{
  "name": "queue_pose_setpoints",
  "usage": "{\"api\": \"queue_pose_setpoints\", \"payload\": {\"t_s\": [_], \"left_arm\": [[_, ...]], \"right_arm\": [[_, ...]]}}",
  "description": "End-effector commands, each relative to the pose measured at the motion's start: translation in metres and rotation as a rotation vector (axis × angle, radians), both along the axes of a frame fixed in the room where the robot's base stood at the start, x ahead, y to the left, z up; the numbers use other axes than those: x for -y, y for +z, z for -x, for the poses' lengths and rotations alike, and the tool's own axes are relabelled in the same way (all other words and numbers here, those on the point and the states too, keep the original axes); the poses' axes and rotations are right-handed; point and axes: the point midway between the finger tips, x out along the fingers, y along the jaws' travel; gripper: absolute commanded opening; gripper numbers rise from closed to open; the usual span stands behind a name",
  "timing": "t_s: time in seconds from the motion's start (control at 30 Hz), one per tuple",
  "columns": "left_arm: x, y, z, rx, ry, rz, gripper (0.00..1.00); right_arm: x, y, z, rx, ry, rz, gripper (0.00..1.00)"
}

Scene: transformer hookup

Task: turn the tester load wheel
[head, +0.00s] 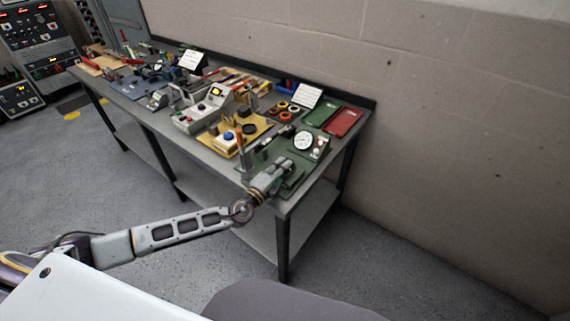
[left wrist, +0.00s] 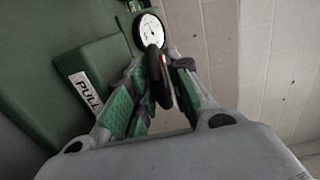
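The green tester (head: 290,180) stands at the near right end of the bench, with a round white dial (head: 303,140). My left gripper (head: 287,164) is over it and hides part of it, including the wheel, in the head view. In the left wrist view, the black load wheel (left wrist: 158,80) shows nearly edge-on between the two spread fingers of my left gripper (left wrist: 164,66). The wheel looks closer to the left finger; I cannot tell whether they touch. The dial (left wrist: 150,30) shows just beyond the fingertips. My right gripper is not in view.
A green block with a PULL label (left wrist: 84,92) lies left of the fingers. On the bench (head: 160,122), a yellow board (head: 228,144), a grey meter box (head: 200,112), and green (head: 320,113) and red (head: 343,122) trays stand close by. A block wall (head: 450,130) rises behind.

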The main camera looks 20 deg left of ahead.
Motion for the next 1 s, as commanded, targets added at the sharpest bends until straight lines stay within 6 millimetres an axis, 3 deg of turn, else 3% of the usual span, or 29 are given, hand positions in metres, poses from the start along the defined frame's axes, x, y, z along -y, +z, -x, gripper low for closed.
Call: {"api": "queue_pose_setpoints", "payload": {"t_s": [0.23,0.6,0.8,1.0], "left_arm": [[0.004,0.001,-0.013,0.000,0.000,0.000,0.20],[0.005,0.000,-0.015,0.000,0.000,0.000,0.20],[0.005,0.000,-0.015,0.000,0.000,0.000,0.00],[0.005,0.000,-0.014,0.000,0.000,0.000,0.00]], "right_arm": [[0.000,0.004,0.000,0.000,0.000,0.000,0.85],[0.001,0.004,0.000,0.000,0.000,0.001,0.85],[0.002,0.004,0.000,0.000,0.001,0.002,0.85],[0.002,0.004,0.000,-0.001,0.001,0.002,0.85]]}}
